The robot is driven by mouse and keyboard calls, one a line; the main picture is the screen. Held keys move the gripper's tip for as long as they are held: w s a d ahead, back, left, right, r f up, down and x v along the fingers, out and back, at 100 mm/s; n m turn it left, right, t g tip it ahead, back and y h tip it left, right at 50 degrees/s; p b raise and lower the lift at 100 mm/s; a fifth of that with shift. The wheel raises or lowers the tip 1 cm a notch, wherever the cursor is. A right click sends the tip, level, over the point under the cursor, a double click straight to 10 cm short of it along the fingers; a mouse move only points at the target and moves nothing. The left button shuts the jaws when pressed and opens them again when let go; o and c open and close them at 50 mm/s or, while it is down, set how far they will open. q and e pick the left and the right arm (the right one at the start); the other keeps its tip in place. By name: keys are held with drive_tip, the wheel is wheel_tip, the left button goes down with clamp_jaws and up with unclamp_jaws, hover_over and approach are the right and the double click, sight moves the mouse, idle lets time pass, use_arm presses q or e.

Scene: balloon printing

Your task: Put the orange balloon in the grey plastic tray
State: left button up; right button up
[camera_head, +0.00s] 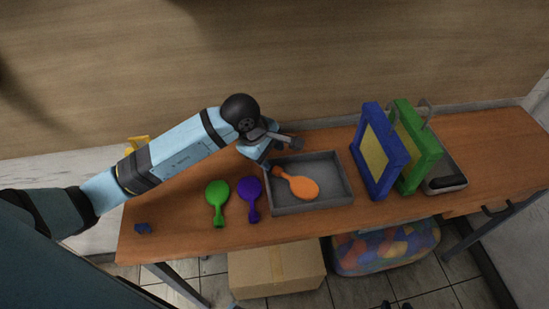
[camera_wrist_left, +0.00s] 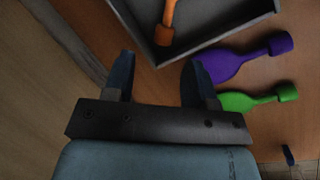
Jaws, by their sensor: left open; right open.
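The orange balloon (camera_head: 303,188) lies inside the grey plastic tray (camera_head: 318,164), tilted across its left half, its neck toward the tray's upper left. In the left wrist view, part of the balloon (camera_wrist_left: 168,22) shows inside the tray's corner, beyond my fingers. My left gripper (camera_head: 277,152) is open above the tray's upper left corner, apart from the balloon; its spread, empty fingers also show in the left wrist view (camera_wrist_left: 158,66). Only two dark tips of my right gripper (camera_head: 397,306) show at the bottom edge, apart from each other and away from the table.
A purple balloon (camera_head: 250,192) and a green balloon (camera_head: 217,195) lie left of the tray on the wooden table (camera_head: 180,225). Blue (camera_head: 372,150) and green (camera_head: 415,140) frames stand upright at right. A cardboard box (camera_head: 270,268) is below.

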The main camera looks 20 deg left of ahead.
use_arm(q)
drive_tip(key=v, duration=0.8)
drive_tip(key=shift+r, duration=0.35)
drive_tip(key=shift+s, duration=0.1)
